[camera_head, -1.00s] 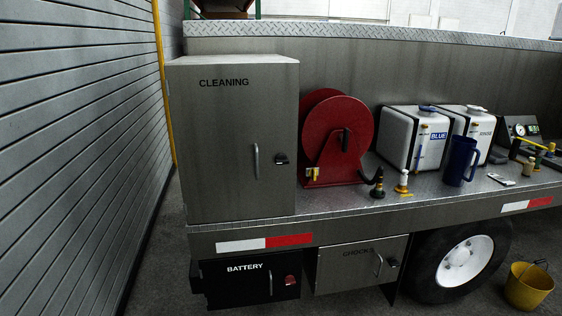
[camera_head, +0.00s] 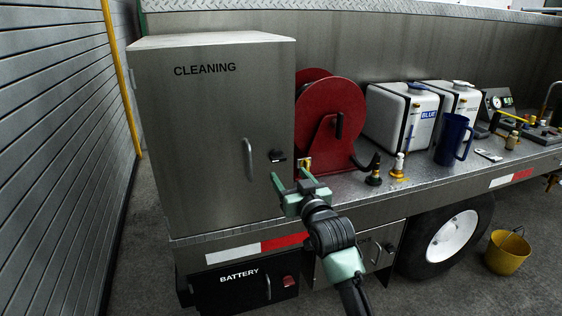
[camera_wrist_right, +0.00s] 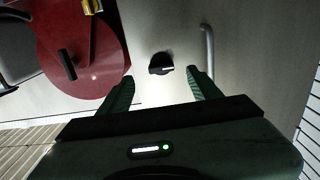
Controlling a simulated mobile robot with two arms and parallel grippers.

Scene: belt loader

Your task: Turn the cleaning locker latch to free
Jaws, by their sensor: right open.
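The grey cleaning locker (camera_head: 205,120) stands at the left end of the truck deck with its door shut. Its small black latch (camera_head: 277,156) sits right of the vertical door handle (camera_head: 248,160). In the right wrist view the latch (camera_wrist_right: 161,64) is ahead of and between the fingertips, with the handle (camera_wrist_right: 208,55) to its right. My right gripper (camera_head: 294,178) is open and empty, just below the latch in the head view and apart from it. Its green fingers (camera_wrist_right: 158,88) show in the wrist view. My left gripper is not in view.
A red hose reel (camera_head: 330,120) stands close beside the locker on the right. White tanks (camera_head: 402,118), a blue jug (camera_head: 453,137) and small nozzles stand farther right on the deck. The battery box (camera_head: 225,291) is below. A slatted wall (camera_head: 60,140) borders the left.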

